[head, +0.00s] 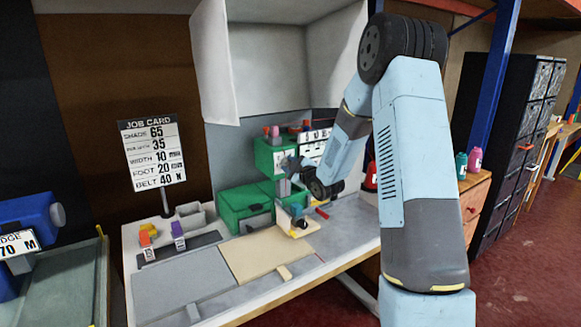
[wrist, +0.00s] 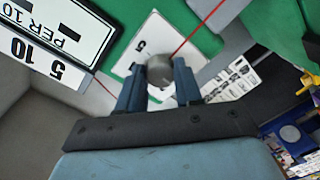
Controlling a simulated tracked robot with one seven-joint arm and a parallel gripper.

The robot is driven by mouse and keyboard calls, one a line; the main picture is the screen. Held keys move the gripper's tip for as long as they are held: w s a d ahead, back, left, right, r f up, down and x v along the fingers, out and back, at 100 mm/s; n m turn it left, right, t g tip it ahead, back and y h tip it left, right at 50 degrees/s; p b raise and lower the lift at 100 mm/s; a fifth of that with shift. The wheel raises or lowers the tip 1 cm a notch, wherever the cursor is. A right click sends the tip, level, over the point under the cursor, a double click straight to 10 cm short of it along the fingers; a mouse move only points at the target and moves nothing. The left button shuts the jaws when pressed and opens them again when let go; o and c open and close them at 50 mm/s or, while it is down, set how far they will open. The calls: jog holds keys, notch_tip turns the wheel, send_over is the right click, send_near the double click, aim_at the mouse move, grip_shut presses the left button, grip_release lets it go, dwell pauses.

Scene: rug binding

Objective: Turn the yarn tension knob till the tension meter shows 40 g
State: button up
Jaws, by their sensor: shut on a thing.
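The knob (wrist: 160,70) is a round grey cap on a white dial plate (wrist: 133,56) fixed to the green machine. A "5" shows on the plate; its other marks are hidden. My gripper (wrist: 158,80) is shut on the knob, one finger on each side. In the head view my gripper (head: 290,170) is at the front of the green machine (head: 266,157), and the knob cannot be made out behind it. I cannot make out a tension meter reading in either view. A thin red yarn (wrist: 200,28) runs past the knob.
White plates (wrist: 48,40) with black print, "PER 10" and "5 10", sit beside the dial. A job card (head: 152,153) stands at the left of the bench.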

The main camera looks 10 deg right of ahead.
jog(key=shift+f+n, duration=0.15)
jog(key=shift+n, duration=0.75)
jog(key=o, duration=1)
jog(key=shift+o, duration=0.2)
jog(key=v, duration=1.3)
jog(key=shift+s, duration=0.4)
